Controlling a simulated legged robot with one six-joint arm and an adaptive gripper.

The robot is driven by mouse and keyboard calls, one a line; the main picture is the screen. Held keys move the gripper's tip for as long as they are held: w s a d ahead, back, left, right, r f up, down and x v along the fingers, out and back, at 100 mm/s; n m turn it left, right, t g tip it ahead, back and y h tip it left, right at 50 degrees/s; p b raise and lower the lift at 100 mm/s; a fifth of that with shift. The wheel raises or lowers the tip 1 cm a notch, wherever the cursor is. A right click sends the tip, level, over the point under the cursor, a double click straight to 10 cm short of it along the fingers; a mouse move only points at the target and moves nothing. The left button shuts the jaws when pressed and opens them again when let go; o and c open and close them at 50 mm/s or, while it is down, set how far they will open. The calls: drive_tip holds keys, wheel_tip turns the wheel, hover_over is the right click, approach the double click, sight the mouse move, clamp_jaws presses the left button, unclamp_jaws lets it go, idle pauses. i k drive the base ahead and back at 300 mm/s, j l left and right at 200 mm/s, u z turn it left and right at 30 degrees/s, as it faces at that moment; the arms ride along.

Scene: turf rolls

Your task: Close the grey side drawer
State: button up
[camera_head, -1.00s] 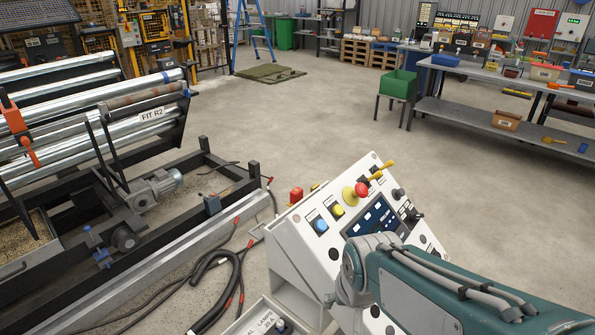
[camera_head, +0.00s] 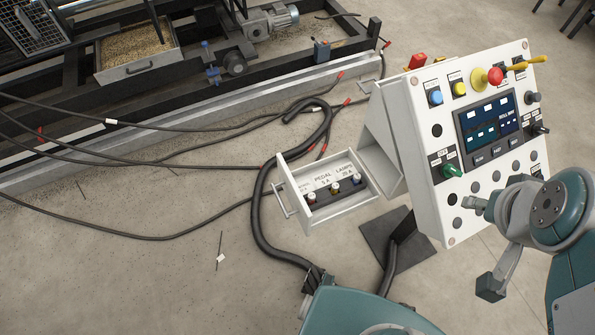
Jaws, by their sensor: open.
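My gripper (camera_head: 483,246) is at the right, open and empty, in front of the console's lower panel. It is well to the right of the drawer and touches neither the drawer nor its handle.
A thick black hose (camera_head: 258,205) curves close past the drawer's handle side. Thin cables (camera_head: 140,236) lie on the floor at left. A machine frame (camera_head: 200,95) with a tray of chips (camera_head: 140,62) stands at the back. Bare floor (camera_head: 120,285) lies at lower left.

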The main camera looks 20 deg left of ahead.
sight(317, 177)
drive_tip(key=u, duration=1.55)
